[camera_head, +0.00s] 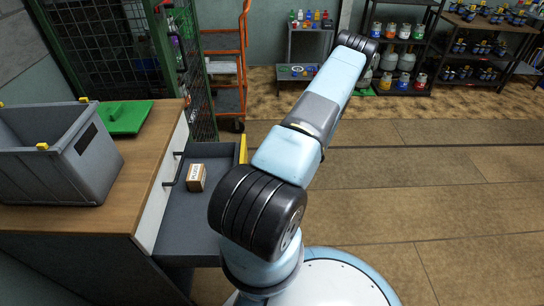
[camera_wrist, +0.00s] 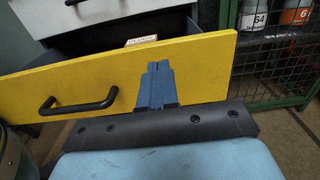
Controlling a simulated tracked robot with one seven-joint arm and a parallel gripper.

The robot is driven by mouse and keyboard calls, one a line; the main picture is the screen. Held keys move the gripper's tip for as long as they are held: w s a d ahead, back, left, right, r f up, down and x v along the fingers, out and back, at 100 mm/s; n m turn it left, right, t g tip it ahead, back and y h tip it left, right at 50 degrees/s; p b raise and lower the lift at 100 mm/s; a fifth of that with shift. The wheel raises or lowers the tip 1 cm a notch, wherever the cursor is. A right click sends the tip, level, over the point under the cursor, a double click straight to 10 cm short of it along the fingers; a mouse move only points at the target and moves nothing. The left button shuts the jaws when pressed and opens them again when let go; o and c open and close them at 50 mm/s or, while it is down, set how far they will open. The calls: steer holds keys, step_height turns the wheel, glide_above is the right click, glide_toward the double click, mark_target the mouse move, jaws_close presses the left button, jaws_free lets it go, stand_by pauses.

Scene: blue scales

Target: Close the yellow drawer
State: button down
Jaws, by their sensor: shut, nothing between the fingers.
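The yellow drawer (camera_head: 242,150) stands pulled out from the wooden-topped cabinet in the head view, its grey interior exposed. Its front is mostly hidden there behind my arm. In the wrist view, the yellow drawer front (camera_wrist: 60,90) spans the picture, with a black bar handle (camera_wrist: 80,104) at left. A small cardboard box (camera_head: 196,178) lies inside the drawer; its top edge also shows in the wrist view (camera_wrist: 141,41). My gripper (camera_wrist: 158,68) is shut and empty, its blue fingers before the right part of the yellow front. I cannot tell whether they touch it. The head view does not show my gripper.
A grey crate (camera_head: 90,160) and a green lid (camera_head: 124,115) sit on the cabinet top (camera_head: 145,170). A green mesh cage (camera_head: 203,90) and an orange cart (camera_head: 222,40) stand behind the drawer. Open floor (camera_head: 430,190) lies to the right.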

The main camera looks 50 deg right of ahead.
steer(key=shift+x, duration=2.35)
